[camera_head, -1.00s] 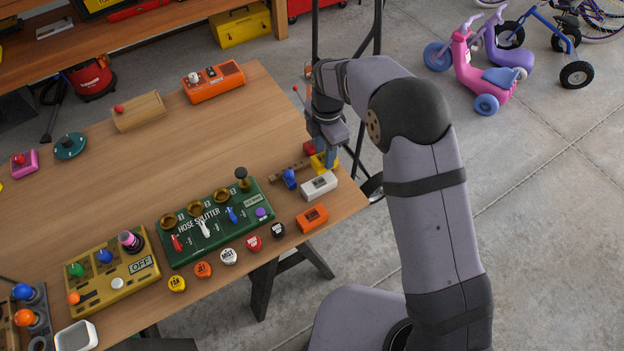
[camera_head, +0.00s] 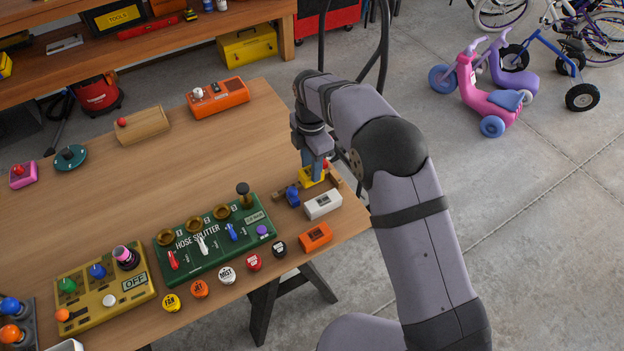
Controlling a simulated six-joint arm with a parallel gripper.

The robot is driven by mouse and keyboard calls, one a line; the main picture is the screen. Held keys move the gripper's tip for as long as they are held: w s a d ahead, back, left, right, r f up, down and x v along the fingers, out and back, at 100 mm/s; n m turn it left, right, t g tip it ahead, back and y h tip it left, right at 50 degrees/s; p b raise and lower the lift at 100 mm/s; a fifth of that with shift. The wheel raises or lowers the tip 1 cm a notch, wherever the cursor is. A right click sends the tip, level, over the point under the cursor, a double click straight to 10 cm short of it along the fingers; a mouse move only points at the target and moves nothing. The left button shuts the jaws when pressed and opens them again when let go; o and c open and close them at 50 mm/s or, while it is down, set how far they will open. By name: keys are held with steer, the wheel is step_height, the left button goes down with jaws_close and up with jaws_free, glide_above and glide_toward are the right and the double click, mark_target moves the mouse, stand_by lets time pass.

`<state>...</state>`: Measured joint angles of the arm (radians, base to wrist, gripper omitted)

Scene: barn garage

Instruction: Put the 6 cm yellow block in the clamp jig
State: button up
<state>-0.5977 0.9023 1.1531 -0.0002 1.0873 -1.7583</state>
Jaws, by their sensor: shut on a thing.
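My gripper (camera_head: 312,174) points down at the right end of the workbench, shut on a yellow block (camera_head: 311,180). The block is low, close to the bench top; whether it touches anything beneath is too small to tell. Brown wooden parts, which look like the clamp jig, show to the left (camera_head: 279,191) and right (camera_head: 336,181) of the gripper. The gripper and block hide the middle between them. A blue piece (camera_head: 292,197) is just left of and in front of the block. A small red piece (camera_head: 325,164) shows behind the gripper.
A white box (camera_head: 323,205) and an orange box (camera_head: 316,237) stand in front of the gripper, near the bench edge. The green hose splitter panel (camera_head: 215,240) with upright knobs lies to the left.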

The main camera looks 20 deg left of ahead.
steer(key=shift+f+p, duration=0.8)
steer(key=shift+f, duration=2.2)
steer(key=shift+f, duration=0.2)
steer(key=o, duration=0.9)
steer(key=shift+r, duration=0.15)
step_height(320, 180, up, 12)
steer(key=b, duration=0.3)
steer(key=shift+b, duration=0.35)
steer(key=shift+r, duration=0.1)
